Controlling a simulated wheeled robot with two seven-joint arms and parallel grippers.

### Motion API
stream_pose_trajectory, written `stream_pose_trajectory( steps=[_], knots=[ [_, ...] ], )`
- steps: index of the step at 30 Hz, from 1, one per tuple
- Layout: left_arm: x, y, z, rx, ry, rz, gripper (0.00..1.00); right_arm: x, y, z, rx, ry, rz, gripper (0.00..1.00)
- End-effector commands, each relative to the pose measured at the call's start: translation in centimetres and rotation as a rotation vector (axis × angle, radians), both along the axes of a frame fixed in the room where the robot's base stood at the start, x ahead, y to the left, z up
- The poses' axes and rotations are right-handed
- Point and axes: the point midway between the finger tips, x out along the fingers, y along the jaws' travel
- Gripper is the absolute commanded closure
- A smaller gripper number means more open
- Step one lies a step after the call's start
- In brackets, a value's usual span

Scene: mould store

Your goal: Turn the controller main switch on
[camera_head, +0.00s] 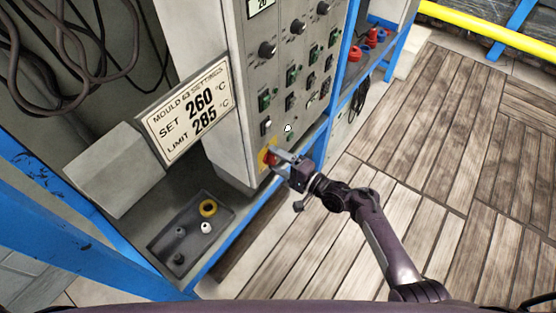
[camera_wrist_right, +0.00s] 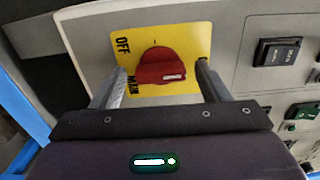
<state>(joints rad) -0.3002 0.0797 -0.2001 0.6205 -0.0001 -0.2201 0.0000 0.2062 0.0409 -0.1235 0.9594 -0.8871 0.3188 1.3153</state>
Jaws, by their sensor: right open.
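The controller (camera_head: 215,60) is a grey cabinet with rows of knobs and buttons. Its main switch is a red knob (camera_wrist_right: 160,66) on a yellow plate (camera_wrist_right: 196,43) printed OFF and MAIN; a pale mark sits on the knob's lower right part. In the head view the red knob (camera_head: 268,159) is low on the panel, partly behind my right gripper (camera_head: 282,157). In the wrist view my right gripper (camera_wrist_right: 162,78) is open, with one finger on each side of the knob and visible gaps between. Contact cannot be seen. My left gripper is out of view.
A settings sign (camera_head: 187,108) stands left of the panel. A dark tray (camera_head: 160,243) with a yellow ring and small parts lies on the blue-framed bench. Black and green buttons (camera_wrist_right: 277,52) are close to the switch. Wooden floor (camera_head: 450,130) is open on the right.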

Motion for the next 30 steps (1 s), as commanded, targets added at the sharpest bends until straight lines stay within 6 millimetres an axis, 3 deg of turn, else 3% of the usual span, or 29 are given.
stream_pose_trajectory(
  steps=[5,18,30],
  knots=[
    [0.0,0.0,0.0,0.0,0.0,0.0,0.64,-0.5,-0.8,-0.1,-0.001,0.001,-0.002,0.31],
    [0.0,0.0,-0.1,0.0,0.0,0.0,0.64,-4.4,-6.0,-0.1,-0.001,0.001,0.0,0.31],
    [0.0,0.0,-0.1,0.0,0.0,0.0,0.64,-4.6,-6.3,0.0,0.0,0.0,0.0,0.31]
  ],
)
